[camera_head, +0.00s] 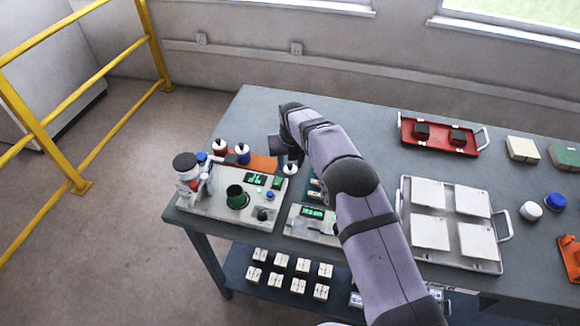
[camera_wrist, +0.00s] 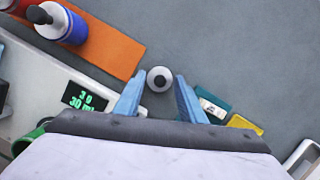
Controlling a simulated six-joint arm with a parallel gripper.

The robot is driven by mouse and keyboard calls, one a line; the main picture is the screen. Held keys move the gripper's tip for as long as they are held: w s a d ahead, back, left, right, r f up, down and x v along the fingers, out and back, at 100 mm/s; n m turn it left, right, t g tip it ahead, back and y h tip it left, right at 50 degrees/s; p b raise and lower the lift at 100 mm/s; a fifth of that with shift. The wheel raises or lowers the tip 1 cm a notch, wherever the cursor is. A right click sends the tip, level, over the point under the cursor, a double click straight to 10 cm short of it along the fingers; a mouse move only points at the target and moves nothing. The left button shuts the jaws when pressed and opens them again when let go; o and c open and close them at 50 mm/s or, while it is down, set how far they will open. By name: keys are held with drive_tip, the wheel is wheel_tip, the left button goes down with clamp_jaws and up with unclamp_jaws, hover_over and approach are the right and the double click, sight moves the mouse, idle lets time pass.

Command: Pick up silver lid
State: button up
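A small round silver-white lid with a dark knob (camera_wrist: 159,79) is near the middle of the wrist view. It stands on the grey table beside an orange mat. In the head view it is the small white piece with a dark top (camera_head: 291,169), just below my gripper. My gripper (camera_wrist: 159,84) is open, with one blue finger on each side of the lid and a gap to both. In the head view, my gripper (camera_head: 287,146) is dark and its fingers are hard to make out.
A blue bottle (camera_wrist: 66,23) stands on the orange mat (camera_wrist: 110,48), left of the lid. A device with a green display (camera_wrist: 85,97) is at lower left. Teal (camera_wrist: 213,104) and yellow (camera_wrist: 245,124) pieces are close on the right. The table beyond the lid is clear.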

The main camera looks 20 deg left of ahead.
drive_tip(key=shift+c, duration=0.6)
clamp_jaws()
drive_tip(key=shift+r, duration=0.2)
